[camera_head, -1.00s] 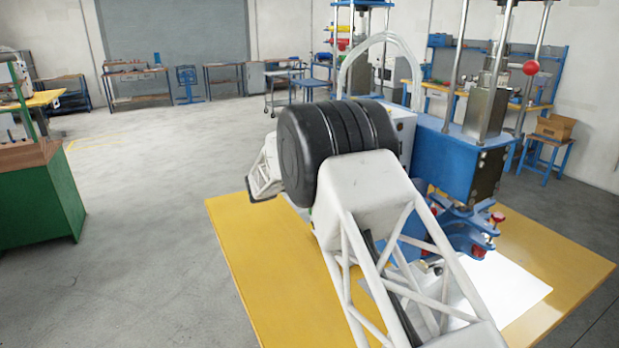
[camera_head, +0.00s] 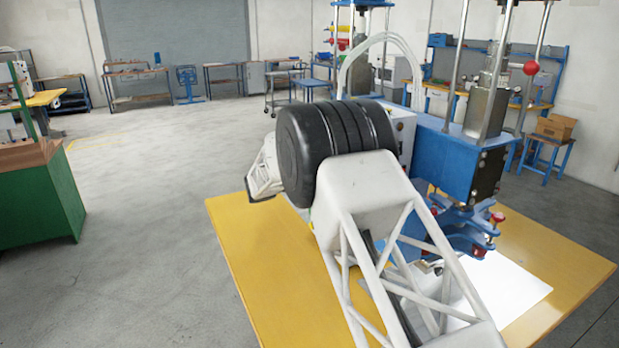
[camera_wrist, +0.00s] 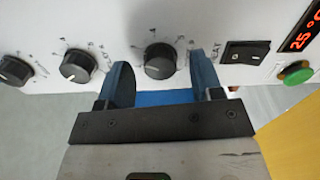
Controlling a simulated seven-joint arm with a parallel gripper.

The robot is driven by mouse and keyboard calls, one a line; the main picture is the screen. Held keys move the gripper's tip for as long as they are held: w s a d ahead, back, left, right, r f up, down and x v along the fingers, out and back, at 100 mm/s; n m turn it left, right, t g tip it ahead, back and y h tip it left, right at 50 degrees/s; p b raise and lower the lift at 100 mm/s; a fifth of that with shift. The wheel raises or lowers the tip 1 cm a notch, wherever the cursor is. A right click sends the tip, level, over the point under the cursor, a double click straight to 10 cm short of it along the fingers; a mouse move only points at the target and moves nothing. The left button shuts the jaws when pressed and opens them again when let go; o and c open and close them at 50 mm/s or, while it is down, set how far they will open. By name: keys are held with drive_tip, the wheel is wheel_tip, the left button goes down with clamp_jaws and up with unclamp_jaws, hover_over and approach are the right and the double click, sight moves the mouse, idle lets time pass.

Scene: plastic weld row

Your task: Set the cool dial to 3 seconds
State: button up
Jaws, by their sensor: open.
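A white control panel (camera_wrist: 150,20) fills the top of the wrist view with a row of black dials. One black dial (camera_wrist: 160,61) is between the fingers of my gripper (camera_wrist: 162,82), which is open, with a gap visible on both sides of the dial. A second dial (camera_wrist: 78,66) is left of the left finger and a third dial (camera_wrist: 14,71) is at the far left. The dial labels are too small or partly hidden to read, so I cannot tell which is the cool dial. In the head view my arm hides the gripper and dials.
Right of the dials are a black rocker switch (camera_wrist: 245,53), a green button (camera_wrist: 295,72) and a red digital display (camera_wrist: 302,33). In the head view a blue machine (camera_head: 462,160) with a white box (camera_head: 403,130) stands on a yellow table (camera_head: 262,270).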

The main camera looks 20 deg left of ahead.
drive_tip(key=v, duration=0.7)
drive_tip(key=shift+s, duration=0.2)
drive_tip(key=shift+a, duration=0.2)
drive_tip(key=shift+r, duration=0.1)
